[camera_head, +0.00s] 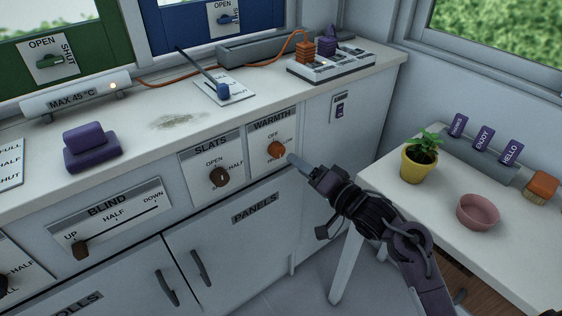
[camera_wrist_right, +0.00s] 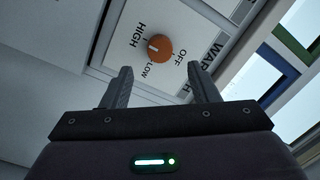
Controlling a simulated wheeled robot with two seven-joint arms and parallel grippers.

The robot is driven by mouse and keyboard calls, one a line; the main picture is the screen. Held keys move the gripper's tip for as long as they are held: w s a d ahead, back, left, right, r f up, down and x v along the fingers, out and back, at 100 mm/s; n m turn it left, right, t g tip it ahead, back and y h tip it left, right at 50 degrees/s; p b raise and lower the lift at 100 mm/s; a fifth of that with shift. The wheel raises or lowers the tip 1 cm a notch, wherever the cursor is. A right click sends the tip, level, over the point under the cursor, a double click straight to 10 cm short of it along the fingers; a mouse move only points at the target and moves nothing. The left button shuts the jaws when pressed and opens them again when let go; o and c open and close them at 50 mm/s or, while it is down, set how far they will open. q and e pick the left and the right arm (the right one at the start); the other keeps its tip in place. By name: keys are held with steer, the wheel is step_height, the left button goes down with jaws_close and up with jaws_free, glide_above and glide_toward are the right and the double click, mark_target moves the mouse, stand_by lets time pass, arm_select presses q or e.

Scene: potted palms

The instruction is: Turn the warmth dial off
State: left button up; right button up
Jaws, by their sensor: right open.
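The orange warmth dial (camera_head: 276,149) sits on the white WARMTH panel (camera_head: 262,125) on the cabinet front. In the right wrist view the dial (camera_wrist_right: 160,47) is ringed by OFF, LOW and HIGH labels. Its white mark is on the side towards HIGH and LOW, away from OFF. My right gripper (camera_head: 296,162) is just in front of the dial, a little to its right. In the wrist view its two fingers (camera_wrist_right: 160,72) are apart, with nothing between them, and the dial shows beyond the tips. My left gripper is out of view.
The brown slats dial (camera_head: 219,177) is close on the left, and the blind slider (camera_head: 81,250) further left. A side table at right holds a potted plant (camera_head: 419,157), a pink bowl (camera_head: 478,211) and a brush (camera_head: 541,187). The panel doors (camera_head: 239,236) are below.

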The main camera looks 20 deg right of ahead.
mark_target(281, 153)
steer(key=x, duration=0.6)
steer(key=shift+a, duration=0.1)
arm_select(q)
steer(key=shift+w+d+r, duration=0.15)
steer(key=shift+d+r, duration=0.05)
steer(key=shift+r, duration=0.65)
arm_select(e)
steer(key=shift+c, duration=0.4)
steer(key=c, duration=0.9)
